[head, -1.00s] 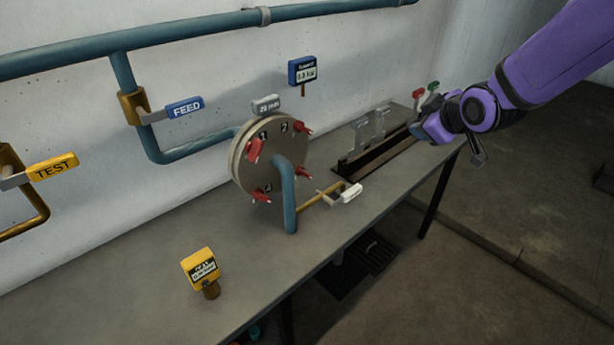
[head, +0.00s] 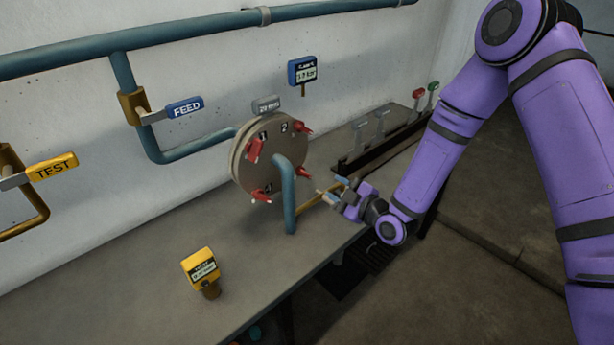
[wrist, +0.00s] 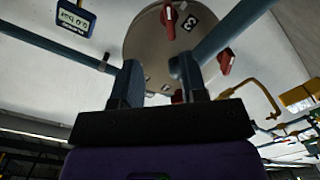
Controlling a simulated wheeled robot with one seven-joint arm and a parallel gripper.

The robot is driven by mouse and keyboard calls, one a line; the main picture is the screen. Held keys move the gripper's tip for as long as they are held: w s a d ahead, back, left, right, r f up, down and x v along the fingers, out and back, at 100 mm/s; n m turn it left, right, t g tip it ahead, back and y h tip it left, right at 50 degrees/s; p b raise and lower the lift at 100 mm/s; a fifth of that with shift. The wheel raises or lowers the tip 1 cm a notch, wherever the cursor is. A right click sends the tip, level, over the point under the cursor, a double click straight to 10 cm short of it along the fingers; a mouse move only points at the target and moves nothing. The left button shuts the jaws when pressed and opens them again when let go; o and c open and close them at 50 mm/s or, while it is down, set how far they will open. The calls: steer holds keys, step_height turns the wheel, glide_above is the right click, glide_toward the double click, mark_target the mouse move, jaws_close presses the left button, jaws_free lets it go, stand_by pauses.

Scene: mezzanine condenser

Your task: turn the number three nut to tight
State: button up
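A round grey flange (head: 243,172) stands on the bench with red nuts around its face. Labels 1, 2 and 4 show in the head view. The nut at lower right, number three (head: 303,172), has its label hidden there. In the wrist view, which looks upside down, the number three nut (wrist: 170,18) is a red tab beside the label 3, at the top of the picture. My gripper (head: 333,188) is to the right of this nut and slightly below it, apart from it. Its fingers (wrist: 160,80) are spread with nothing between them.
A blue pipe (head: 289,200) rises from the bench in front of the flange, left of my gripper. A yellow pipe (head: 312,203) runs low beside it. A yellow gauge (head: 201,268) stands at the front. A rack with grey levers (head: 378,130) lies behind my arm.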

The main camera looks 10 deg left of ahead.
mark_target(307, 176)
steer(key=x, duration=0.7)
steer(key=s+x, duration=0.1)
steer(key=x, duration=0.2)
steer(key=shift+w+a+f, duration=0.3)
steer(key=shift+a+f, duration=0.1)
steer(key=shift+a, duration=0.25)
steer(key=shift+y, duration=0.3)
jaws_close()
